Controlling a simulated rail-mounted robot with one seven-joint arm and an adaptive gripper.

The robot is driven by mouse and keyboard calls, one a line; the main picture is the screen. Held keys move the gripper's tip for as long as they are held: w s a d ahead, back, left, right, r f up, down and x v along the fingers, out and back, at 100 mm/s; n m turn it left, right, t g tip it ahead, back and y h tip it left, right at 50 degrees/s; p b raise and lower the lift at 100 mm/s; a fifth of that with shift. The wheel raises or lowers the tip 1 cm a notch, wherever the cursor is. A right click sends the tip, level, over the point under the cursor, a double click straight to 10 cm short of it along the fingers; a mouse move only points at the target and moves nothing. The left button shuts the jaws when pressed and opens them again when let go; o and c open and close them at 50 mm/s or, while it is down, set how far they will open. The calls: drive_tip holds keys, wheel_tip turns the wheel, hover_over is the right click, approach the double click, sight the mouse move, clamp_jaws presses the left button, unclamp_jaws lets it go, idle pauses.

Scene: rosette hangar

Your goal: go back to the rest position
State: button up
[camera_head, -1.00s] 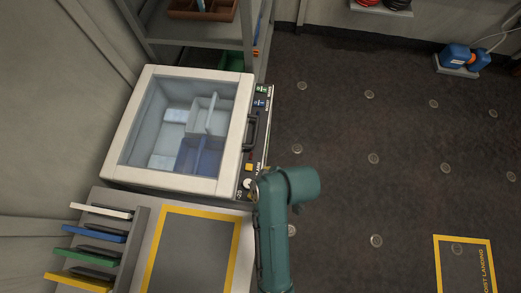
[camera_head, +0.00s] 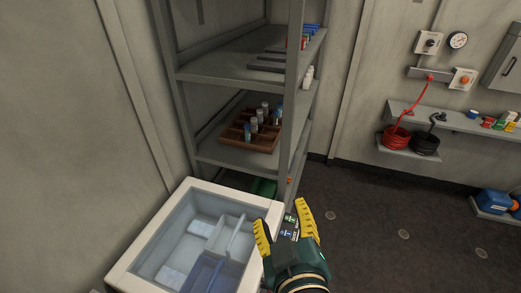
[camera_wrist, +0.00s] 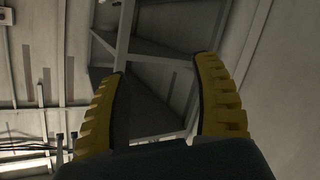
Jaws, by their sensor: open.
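My gripper (camera_head: 285,226) shows at the bottom centre of the head view, with yellow ridged fingers on a dark green body. The fingers are spread apart with nothing between them. It appears in front of the right edge of the glass-topped white chest (camera_head: 147,238), and I cannot tell its exact height. In the wrist view my gripper (camera_wrist: 158,100) is also open and empty, with walls and grey metal framing beyond it.
A grey shelf unit (camera_head: 232,75) stands behind the chest and holds a brown divided tray (camera_head: 233,142) with several small bottles. Red (camera_head: 396,138) and black (camera_head: 425,143) coils sit on a wall shelf at right. A blue item (camera_head: 493,202) stands low at far right. Dark floor is open between.

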drive_tip(key=s+d+r+m+t+h, duration=0.1)
drive_tip(key=s+r+m+t, duration=0.25)
drive_tip(key=r, duration=0.45)
drive_tip(key=s+d+r+m+t+h, duration=0.1)
drive_tip(key=s+d+r+m+t, duration=0.2)
drive_tip(key=r, duration=0.6)
wheel_tip(320, 180, up, 23)
drive_tip(key=a+p, duration=0.1)
drive_tip(key=p, duration=2.2)
drive_tip(key=shift+s+f+m+t, duration=0.2)
drive_tip(key=shift+s+m+t, duration=0.1)
drive_tip(key=shift+m+t, duration=0.05)
drive_tip(key=shift+a, duration=0.1)
